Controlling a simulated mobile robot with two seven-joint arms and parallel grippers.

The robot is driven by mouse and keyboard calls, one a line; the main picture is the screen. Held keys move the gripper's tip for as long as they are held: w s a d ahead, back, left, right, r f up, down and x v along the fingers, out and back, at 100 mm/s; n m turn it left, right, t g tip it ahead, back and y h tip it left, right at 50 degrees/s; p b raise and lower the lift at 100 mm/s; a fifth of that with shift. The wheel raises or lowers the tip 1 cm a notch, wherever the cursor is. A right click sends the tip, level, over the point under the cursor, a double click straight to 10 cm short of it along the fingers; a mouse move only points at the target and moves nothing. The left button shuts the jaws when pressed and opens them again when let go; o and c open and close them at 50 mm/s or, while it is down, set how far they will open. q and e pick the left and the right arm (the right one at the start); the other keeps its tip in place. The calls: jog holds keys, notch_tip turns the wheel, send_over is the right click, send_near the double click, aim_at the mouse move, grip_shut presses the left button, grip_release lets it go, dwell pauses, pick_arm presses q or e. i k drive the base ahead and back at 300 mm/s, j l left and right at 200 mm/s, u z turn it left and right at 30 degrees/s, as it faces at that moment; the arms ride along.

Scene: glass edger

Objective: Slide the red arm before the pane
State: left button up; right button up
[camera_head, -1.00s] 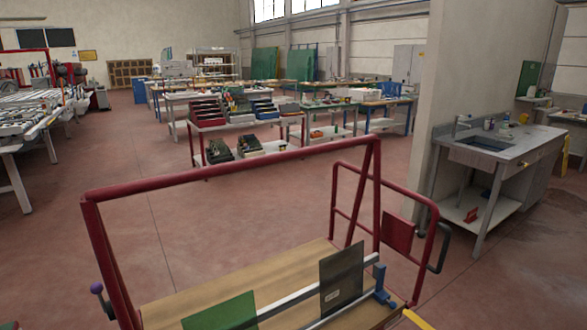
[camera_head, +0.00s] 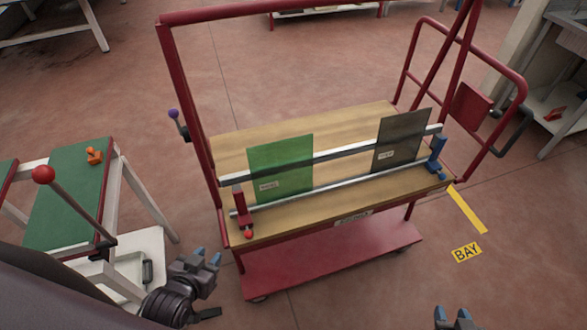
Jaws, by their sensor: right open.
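The red arm (camera_head: 240,208) stands upright at the left end of the rails on the cart's front edge, with a red knob at its foot. It is left of the green pane (camera_head: 282,165), apart from it. A dark grey pane (camera_head: 401,141) stands further right, near a blue arm (camera_head: 437,158) at the rails' right end. Both panes carry small labels, too small to read. My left gripper (camera_head: 207,256) is open and empty, below and left of the red arm. My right gripper (camera_head: 452,314) is open at the bottom edge, away from the cart; its lower part is cut off.
The red-framed cart has a wooden deck (camera_head: 335,125) and a red lower shelf (camera_head: 335,262). A green-topped table (camera_head: 70,195) with an orange clamp (camera_head: 94,156) and a red-knobbed lever (camera_head: 43,174) stands at left. Floor around the yellow BAY mark (camera_head: 467,252) is clear.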

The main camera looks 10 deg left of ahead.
aim_at(245, 221)
jog(key=u, duration=0.9)
